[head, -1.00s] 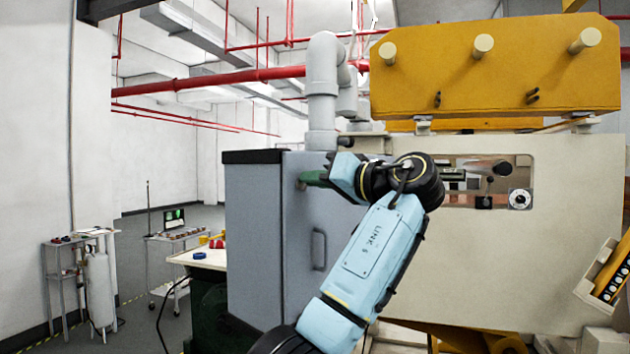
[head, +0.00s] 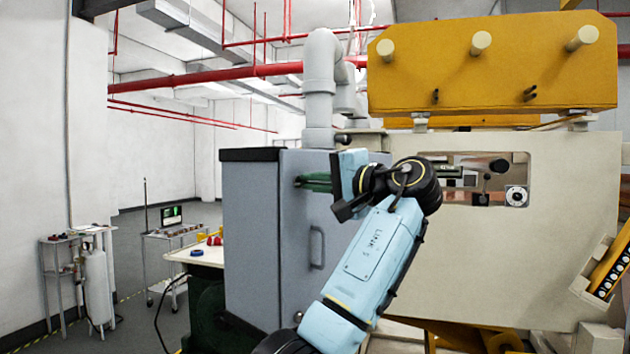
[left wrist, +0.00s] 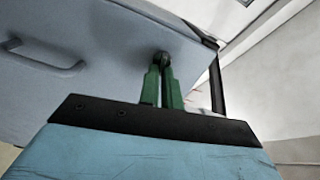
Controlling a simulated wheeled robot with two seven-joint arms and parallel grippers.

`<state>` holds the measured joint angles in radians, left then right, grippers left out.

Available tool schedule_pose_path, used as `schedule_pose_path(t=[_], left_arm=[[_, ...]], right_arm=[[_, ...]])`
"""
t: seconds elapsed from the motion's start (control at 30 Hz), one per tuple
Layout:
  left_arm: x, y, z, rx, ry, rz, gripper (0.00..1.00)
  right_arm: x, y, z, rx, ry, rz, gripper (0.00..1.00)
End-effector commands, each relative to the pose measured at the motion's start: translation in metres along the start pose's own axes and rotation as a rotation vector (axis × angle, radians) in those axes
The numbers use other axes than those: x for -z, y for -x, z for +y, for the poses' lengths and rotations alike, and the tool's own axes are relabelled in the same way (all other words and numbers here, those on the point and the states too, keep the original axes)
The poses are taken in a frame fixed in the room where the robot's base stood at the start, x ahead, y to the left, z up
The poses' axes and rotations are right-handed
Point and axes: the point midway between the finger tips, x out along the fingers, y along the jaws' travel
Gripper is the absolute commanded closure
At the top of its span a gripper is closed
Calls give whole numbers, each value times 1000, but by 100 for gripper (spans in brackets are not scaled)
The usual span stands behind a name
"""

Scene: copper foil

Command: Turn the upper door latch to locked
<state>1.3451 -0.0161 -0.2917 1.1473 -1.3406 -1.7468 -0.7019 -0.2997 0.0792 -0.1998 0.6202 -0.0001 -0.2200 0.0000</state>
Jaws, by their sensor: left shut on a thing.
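The grey cabinet door (head: 293,262) faces me in the head view and carries a bar handle (head: 318,248) below my left gripper. My left gripper (head: 300,182) has green fingers pointing left at the door's upper part, near its left edge. In the left wrist view the upper door latch (left wrist: 163,57) is a small dark round-looking knob on the door, near the edge. The green fingers (left wrist: 163,76) are closed together on it. The fingers hide much of the latch, so I cannot tell its exact angle. My right gripper is not in view.
A big beige machine (head: 480,260) with a yellow top part (head: 490,75) stands to the right. A grey pipe (head: 320,85) rises behind the cabinet. A table (head: 205,255) and a cart with a screen (head: 170,215) stand left, with open floor between cart and wall.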

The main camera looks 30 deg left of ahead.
Motion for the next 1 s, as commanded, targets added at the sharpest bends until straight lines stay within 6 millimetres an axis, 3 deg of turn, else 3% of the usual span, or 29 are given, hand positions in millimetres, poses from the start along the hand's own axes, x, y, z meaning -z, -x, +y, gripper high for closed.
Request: schedule_pose_path(t=[0.33,0.93,1.0], left_arm=[[0,0,1,1,-160,3,100],[0,0,2,1,-196,3,100],[0,0,2,1,-196,3,87]], right_arm=[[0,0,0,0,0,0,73],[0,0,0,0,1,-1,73],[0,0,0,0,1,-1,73]])
